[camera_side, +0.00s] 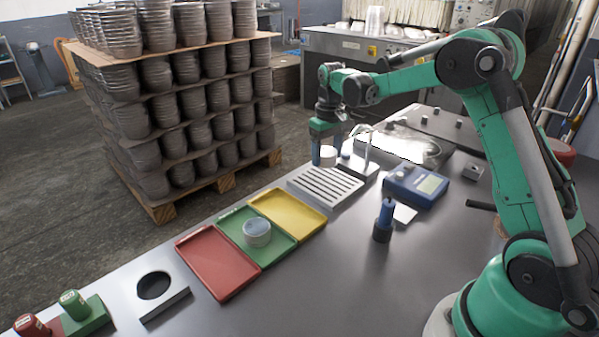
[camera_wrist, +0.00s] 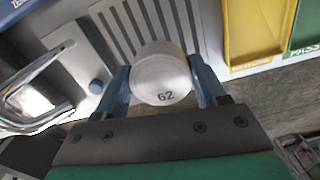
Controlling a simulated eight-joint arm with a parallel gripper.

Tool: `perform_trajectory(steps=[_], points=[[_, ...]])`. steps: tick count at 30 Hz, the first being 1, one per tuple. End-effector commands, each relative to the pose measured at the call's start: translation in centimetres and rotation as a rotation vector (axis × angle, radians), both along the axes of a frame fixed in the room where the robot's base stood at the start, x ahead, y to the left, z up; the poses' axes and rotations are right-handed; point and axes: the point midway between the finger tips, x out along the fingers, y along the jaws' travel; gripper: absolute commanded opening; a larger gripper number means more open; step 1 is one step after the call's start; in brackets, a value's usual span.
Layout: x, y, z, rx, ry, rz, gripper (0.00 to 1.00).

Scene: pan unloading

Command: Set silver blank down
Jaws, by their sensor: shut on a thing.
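The silver blank (camera_wrist: 160,78) is a round, pale metal disc marked "62" in the wrist view. My gripper (camera_wrist: 160,88) is shut on it, with one blue finger on each side. In the side view my gripper (camera_side: 328,155) holds the blank (camera_side: 328,155) near the far end of the slotted grey rack (camera_side: 325,186), by the small fixture with a blue knob. I cannot tell whether the blank touches anything below it.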

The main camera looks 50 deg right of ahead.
Motion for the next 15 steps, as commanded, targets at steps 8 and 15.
perform_trajectory(steps=[8,15], points=[[0.0,0.0,-3.2,0.0,0.0,0.0,0.04],[0.0,0.0,-5.0,0.0,0.0,0.0,0.04]])
